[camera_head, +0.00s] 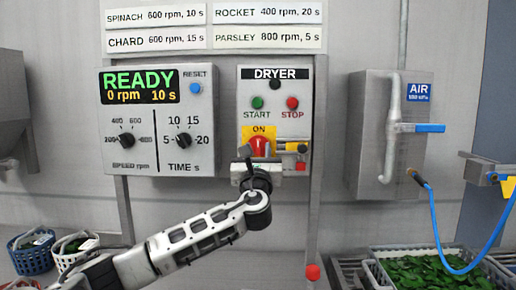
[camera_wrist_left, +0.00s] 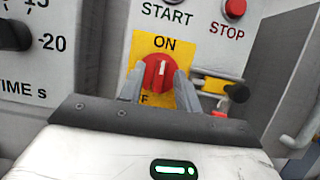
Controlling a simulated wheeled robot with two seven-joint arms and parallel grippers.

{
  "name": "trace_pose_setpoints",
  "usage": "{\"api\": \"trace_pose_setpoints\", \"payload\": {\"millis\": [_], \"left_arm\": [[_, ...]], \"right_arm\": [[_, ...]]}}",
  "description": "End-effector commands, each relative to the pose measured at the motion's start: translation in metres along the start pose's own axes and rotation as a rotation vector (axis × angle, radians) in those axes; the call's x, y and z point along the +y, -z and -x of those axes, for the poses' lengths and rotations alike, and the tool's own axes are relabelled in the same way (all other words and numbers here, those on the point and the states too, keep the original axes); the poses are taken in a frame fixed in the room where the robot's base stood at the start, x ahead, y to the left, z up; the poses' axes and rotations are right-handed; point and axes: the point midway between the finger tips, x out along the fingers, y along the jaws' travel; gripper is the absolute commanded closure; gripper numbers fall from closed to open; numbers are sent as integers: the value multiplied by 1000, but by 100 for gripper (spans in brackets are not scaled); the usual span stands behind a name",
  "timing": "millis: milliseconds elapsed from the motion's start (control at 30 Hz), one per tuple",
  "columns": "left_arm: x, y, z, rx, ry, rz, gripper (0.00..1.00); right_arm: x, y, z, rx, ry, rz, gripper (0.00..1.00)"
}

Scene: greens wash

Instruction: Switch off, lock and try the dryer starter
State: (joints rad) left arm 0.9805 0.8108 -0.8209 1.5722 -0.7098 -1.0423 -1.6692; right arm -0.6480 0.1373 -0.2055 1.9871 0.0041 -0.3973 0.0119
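The dryer starter (camera_head: 247,92) is a grey panel labelled DRYER with a green START button (camera_head: 257,102) and a red STOP button (camera_head: 292,103). Its red rotary switch (camera_head: 260,146) sits on a yellow plate; the white mark points up to ON in the left wrist view (camera_wrist_left: 159,70). My left gripper (camera_head: 258,162) is in front of the switch. In the left wrist view its two fingers (camera_wrist_left: 160,88) stand apart on either side of the red knob; contact is unclear. A yellow and black fitting (camera_head: 290,147) with a red piece (camera_head: 301,166) below is right of the switch. My right gripper is out of view.
A READY control panel (camera_head: 158,155) with speed and time dials is close on the left. An air box (camera_head: 376,160) with a blue-handled valve and blue hose stands right. Baskets (camera_head: 32,256) are low left; a crate of greens (camera_head: 380,275) is low right.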

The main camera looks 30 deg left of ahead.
Motion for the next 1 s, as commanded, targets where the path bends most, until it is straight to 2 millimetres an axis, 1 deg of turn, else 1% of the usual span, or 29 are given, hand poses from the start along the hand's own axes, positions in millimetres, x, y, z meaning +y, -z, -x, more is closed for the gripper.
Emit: {"api": "trace_pose_setpoints", "payload": {"millis": [100,300,333,433,467,767,1000], "left_arm": [[0,0,-3,0,1,1,67],[0,0,-3,0,1,1,67],[0,0,-3,0,1,1,69],[0,0,-3,0,1,1,97],[0,0,-3,0,1,0,100],[0,1,-3,0,-6,15,100],[-2,3,-2,2,-42,107,100]], "right_arm": [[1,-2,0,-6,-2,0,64],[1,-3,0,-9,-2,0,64],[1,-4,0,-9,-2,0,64],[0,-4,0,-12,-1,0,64],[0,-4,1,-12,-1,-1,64],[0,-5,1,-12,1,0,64],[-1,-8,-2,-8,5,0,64]]}}
